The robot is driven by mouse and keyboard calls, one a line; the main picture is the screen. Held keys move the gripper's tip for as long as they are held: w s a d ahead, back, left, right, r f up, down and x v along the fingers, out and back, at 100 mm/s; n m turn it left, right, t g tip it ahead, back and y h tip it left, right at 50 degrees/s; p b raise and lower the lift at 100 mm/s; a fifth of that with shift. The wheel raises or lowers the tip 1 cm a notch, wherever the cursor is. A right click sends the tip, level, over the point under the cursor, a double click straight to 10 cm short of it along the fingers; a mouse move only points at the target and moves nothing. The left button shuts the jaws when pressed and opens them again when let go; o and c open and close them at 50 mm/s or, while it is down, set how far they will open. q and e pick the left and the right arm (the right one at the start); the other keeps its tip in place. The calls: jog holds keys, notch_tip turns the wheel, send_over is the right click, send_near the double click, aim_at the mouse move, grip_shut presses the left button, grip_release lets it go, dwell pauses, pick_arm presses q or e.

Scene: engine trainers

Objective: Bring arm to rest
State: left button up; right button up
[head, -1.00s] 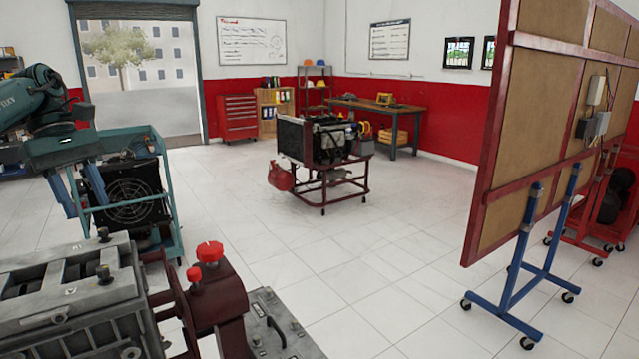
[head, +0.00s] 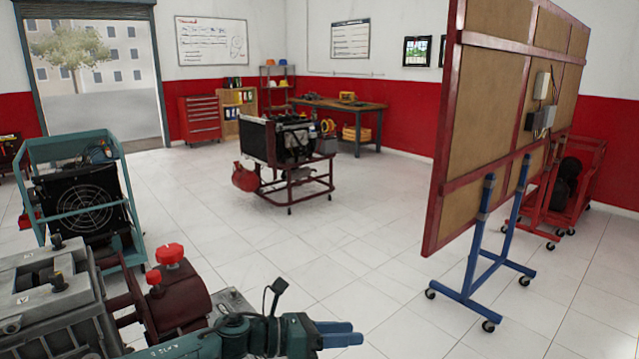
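My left gripper (head: 350,334) is at the bottom centre of the head view, at the end of my teal arm (head: 245,338). Its two blue fingers point right and lie close together in the picture. From this angle I cannot tell whether a gap lies between them. I see nothing held in them. The gripper is in front of the near engine trainer (head: 50,300) in the picture, to the right of its red caps (head: 170,254). My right gripper is not in view.
A teal-framed trainer with a fan (head: 85,205) stands at left. A red-framed engine trainer (head: 290,155) stands mid-floor. A large board on blue wheeled legs (head: 485,240) stands at right. White tiled floor (head: 365,235) between them is clear. A workbench (head: 345,108) is at the back.

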pick_arm(q)
jog(key=s+d+r+n+t, duration=0.1)
jog(key=s+d+n+t, duration=0.2)
jog(key=n+t, duration=0.5)
jog(key=s+a+f+n+g+y, duration=0.1)
jog(key=s+a+f+n+y, duration=0.35)
jog(key=a+n, duration=0.4)
jog(key=s+a+f+n+g+y, duration=0.1)
jog(key=s+a+f+n+y, duration=0.3)
jog(key=n, duration=0.8)
jog(key=s+a+f+n+g+y, duration=0.1)
jog(key=s+a+f+n+y, duration=0.1)
jog(key=s+a+n+y, duration=0.55)
jog(key=s+a+f+n+g, duration=0.3)
jog(key=s+a+n+g, duration=0.2)
jog(key=s+a+n, duration=0.5)
jog(key=w+d+f+m+t+h, duration=0.2)
jog(key=w+d+f+t, duration=0.2)
jog(key=f, duration=0.6)
jog(key=shift+d+t+h, duration=0.4)
jog(key=shift+d+t, duration=0.8)
jog(key=shift+d, duration=0.45)
